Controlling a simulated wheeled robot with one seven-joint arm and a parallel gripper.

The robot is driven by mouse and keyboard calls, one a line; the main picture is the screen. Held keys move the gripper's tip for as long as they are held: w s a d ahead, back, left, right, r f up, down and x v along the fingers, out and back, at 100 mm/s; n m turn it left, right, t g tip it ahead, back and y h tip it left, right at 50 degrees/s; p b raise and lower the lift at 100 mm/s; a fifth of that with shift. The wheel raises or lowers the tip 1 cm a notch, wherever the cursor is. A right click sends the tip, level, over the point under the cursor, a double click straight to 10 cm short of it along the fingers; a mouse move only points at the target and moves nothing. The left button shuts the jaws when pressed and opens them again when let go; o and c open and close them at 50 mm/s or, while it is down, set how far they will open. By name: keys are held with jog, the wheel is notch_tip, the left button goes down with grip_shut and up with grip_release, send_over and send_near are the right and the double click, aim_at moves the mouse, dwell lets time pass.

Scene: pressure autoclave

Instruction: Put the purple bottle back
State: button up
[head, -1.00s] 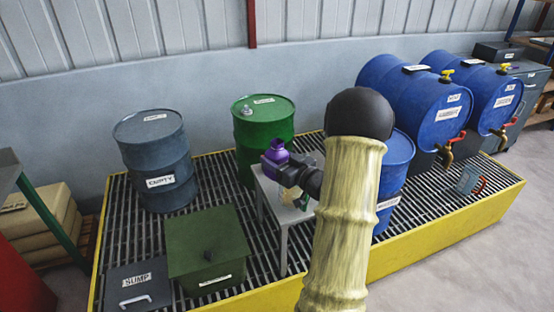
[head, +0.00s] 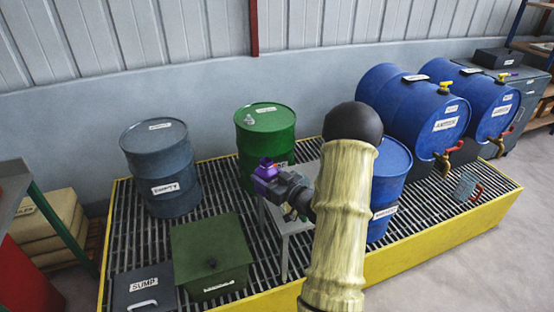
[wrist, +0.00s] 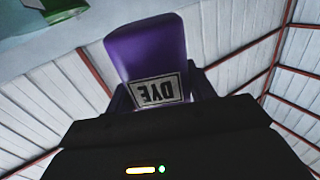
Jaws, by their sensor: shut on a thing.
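The purple bottle (head: 265,172) is held in my gripper (head: 268,180), in front of the green drum and near the left edge of a small grey table (head: 308,180). My gripper is shut on the bottle. My arm hides much of the table top and whatever stands on its right side. Whether the bottle touches anything below is hidden in the head view.
A green drum (head: 265,135) stands behind the bottle and a grey drum marked EMPTY (head: 161,165) to the left. A dark green box (head: 210,255) and a SUMP lid (head: 143,288) sit on the grating. Blue drums (head: 415,110) are at the right.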

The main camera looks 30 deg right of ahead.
jog(key=s+a+m+h+p, duration=0.1)
jog(key=s+a+h+p, duration=0.1)
jog(key=a+p, duration=0.9)
jog(key=s+a+m+h+p, duration=0.1)
jog(key=s+a+p, duration=0.2)
jog(key=a+p, duration=0.8)
jog(key=shift+s+r+h+p, duration=0.35)
jog(key=shift+r+h+p, duration=0.05)
jog(key=shift+p, duration=0.85)
jog(key=shift+a, duration=0.1)
